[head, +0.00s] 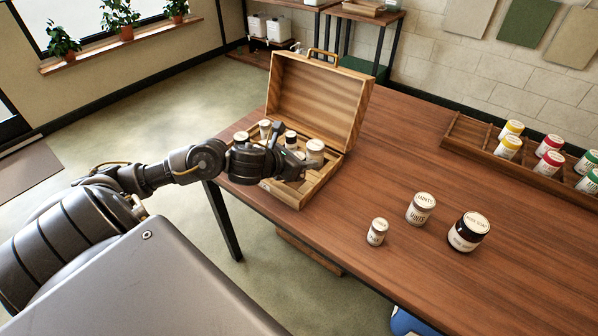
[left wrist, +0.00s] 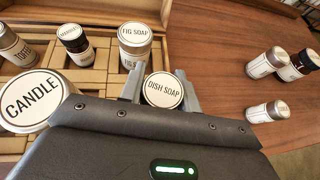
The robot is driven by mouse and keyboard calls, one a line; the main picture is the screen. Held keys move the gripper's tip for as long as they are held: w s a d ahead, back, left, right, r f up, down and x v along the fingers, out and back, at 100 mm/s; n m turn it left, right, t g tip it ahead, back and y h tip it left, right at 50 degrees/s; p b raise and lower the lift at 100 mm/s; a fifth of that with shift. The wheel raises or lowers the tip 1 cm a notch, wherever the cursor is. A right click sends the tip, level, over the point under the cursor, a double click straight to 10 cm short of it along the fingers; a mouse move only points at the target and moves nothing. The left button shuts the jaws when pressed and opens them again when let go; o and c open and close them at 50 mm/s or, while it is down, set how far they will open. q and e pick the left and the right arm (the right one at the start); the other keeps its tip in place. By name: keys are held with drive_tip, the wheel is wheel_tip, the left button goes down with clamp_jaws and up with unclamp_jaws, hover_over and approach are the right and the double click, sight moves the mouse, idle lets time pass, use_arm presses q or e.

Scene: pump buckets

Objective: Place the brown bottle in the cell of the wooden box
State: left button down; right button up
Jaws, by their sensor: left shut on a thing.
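The wooden box (head: 285,193) stands open at the table's left end, its lid raised at the back. My left gripper (head: 292,168) is over the box's front part. In the left wrist view the gripper (left wrist: 162,90) is shut on a bottle (left wrist: 163,91) with a round white top reading DISH SOAP. Its body is mostly hidden below the top, so its colour and height over the cells are hard to tell. A fig soap jar (left wrist: 135,38) stands just beyond it in the box. My right gripper is not in view.
In the box also stand a candle jar (left wrist: 30,100), a dark small jar (left wrist: 74,40) and a toffee jar (left wrist: 14,46). Several labelled jars, one black (head: 468,231), stand on the open table. A wooden rack (head: 470,139) holds coloured jars at right.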

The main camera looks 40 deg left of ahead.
use_arm(q)
drive_tip(key=shift+w+a+f, duration=0.25)
drive_tip(key=shift+a+f, duration=0.4)
drive_tip(key=shift+f, duration=0.15)
drive_tip(key=f, duration=0.3)
drive_tip(key=shift+a, duration=0.35)
drive_tip(key=shift+w+f, duration=0.1)
drive_tip(key=shift+f, duration=0.35)
drive_tip(key=shift+f, duration=0.15)
drive_tip(key=c, duration=1)
unclamp_jaws()
